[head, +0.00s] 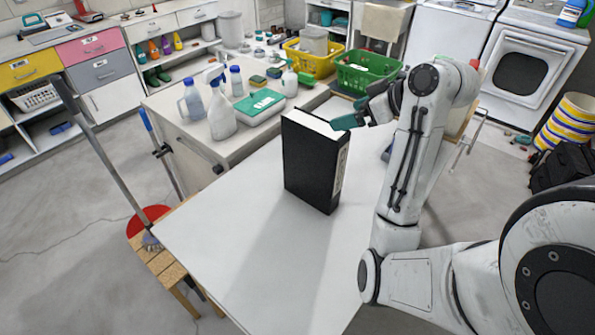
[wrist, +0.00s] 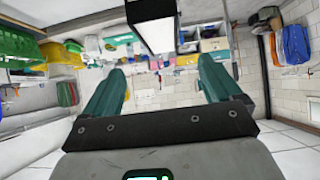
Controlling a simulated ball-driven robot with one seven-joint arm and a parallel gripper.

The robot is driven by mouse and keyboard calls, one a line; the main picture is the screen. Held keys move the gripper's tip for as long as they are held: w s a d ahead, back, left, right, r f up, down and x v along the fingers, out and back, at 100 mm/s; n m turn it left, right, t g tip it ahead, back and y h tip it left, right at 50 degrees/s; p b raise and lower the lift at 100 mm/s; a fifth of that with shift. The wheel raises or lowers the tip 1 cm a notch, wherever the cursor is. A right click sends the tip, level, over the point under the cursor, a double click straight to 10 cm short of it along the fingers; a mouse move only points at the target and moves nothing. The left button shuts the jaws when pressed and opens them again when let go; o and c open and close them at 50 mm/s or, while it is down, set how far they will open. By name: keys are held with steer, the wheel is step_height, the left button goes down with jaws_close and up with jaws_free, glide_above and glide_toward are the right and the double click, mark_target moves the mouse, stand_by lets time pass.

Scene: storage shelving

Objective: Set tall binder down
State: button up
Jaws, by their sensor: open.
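The tall binder (head: 312,170) is black with a white top edge and stands upright on the white table (head: 240,240). My gripper (head: 352,121) is at the upper right of the binder in the head view, its teal fingers near the binder's top corner. In the wrist view the fingers of my gripper (wrist: 158,85) are spread apart, with nothing held between them. The binder (wrist: 152,22) shows there at the top, just beyond the fingertips. Whether a finger touches the binder cannot be told.
Behind the binder, a counter holds spray bottles (head: 221,115), a teal-lidded box (head: 260,106), a yellow basket (head: 312,58) and a green basket (head: 368,70). The table in front of the binder is clear. A wooden stool (head: 165,262) stands at the left.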

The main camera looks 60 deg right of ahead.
mark_target(319, 124)
steer(key=b+x, duration=0.3)
steer(key=x, duration=0.1)
steer(key=shift+w+a+f, duration=0.1)
steer(key=shift+w+f, duration=0.15)
steer(key=shift+f, duration=0.1)
steer(key=shift+x, duration=2.95)
jaws_close()
